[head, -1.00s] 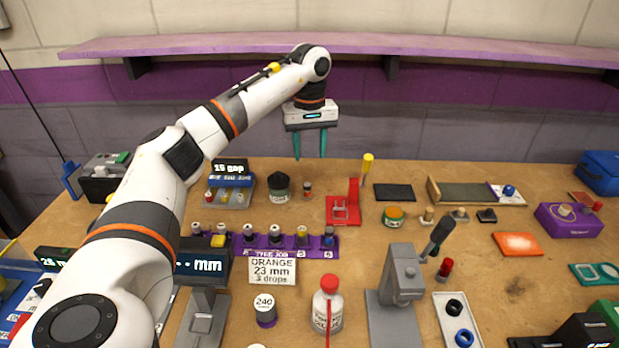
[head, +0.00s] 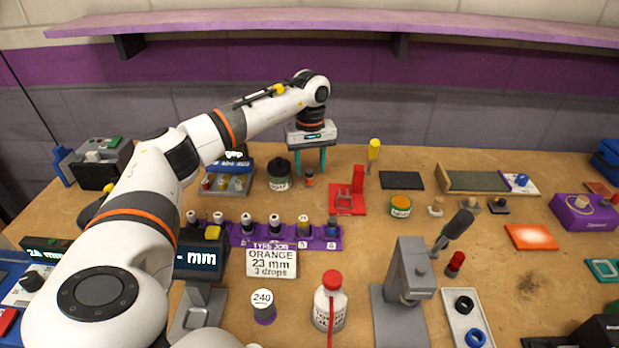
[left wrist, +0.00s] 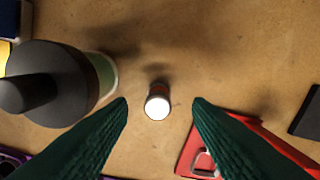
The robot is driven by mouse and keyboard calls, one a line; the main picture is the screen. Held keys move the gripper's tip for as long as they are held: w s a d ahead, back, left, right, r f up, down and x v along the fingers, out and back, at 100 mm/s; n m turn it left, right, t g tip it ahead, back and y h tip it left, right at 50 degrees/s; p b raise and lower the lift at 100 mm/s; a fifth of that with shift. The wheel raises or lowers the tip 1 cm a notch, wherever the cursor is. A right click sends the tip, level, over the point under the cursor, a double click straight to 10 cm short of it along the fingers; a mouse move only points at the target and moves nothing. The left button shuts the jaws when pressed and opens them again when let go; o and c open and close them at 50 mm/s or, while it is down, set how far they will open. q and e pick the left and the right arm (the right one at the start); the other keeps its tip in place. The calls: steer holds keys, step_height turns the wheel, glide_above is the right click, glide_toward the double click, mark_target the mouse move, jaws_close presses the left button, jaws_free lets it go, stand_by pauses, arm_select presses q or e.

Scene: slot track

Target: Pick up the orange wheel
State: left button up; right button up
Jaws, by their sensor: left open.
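A small upright cylinder with a dark and orange side (head: 309,178) stands on the bench, between the dark jar and the red stand. In the left wrist view its round white top (left wrist: 157,106) faces the camera. I take it for the orange wheel, but it is too small to be sure. My left gripper (head: 310,170) is open and points down over it. In the left wrist view the green fingers (left wrist: 160,103) stand on either side of the cylinder, with a gap on both sides. My right gripper is not in view.
A dark-lidded jar (left wrist: 48,82) stands close left of the fingers. A red stand (head: 347,200) is close on the right, near the right finger. A purple rack (head: 284,236) with several small wheels lies in front. Bare bench lies behind the cylinder.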

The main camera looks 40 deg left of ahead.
mark_target(310, 170)
arm_select(q)
steer(key=shift+a+f, duration=0.1)
steer(key=shift+f, duration=1.4)
jaws_close()
steer(key=shift+r, duration=0.15)
